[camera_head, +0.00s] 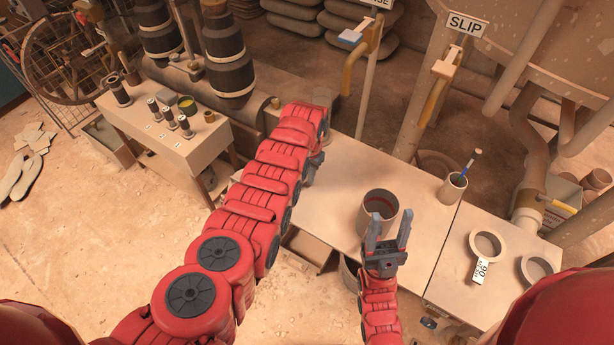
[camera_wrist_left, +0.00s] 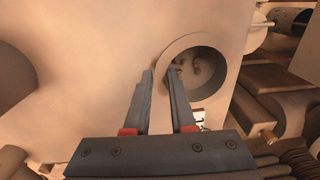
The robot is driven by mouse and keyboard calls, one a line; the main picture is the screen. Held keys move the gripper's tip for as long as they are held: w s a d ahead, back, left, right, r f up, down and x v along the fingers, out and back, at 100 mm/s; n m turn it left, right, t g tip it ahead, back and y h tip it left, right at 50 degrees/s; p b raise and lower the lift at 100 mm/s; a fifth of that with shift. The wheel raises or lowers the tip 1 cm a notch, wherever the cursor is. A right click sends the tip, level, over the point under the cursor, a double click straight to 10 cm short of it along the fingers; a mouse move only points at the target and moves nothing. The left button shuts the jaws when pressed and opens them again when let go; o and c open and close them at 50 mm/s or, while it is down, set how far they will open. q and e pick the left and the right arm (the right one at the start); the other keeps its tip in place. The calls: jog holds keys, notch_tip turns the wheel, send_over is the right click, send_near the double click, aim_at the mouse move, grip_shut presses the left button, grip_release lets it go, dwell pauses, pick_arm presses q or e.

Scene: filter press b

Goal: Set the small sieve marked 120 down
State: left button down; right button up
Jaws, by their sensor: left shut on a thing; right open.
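My left gripper (camera_wrist_left: 161,72) is shut on the rim of a pale ring-shaped sieve (camera_wrist_left: 165,62). The sieve's round opening shows in the left wrist view, with part of a white tag below; its marking cannot be read. In the head view my left arm reaches over the back of the table, and the gripper (camera_head: 313,167) is mostly hidden behind it. I cannot tell whether the sieve touches the pale surface below.
A side bench (camera_head: 190,150) at left holds small jars. Bare tabletop (camera_head: 335,185) lies left of the pot.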

pick_arm(q)
jog(key=shift+f, duration=0.2)
jog(key=c, duration=0.8)
grip_release()
jog(key=shift+o, duration=0.2)
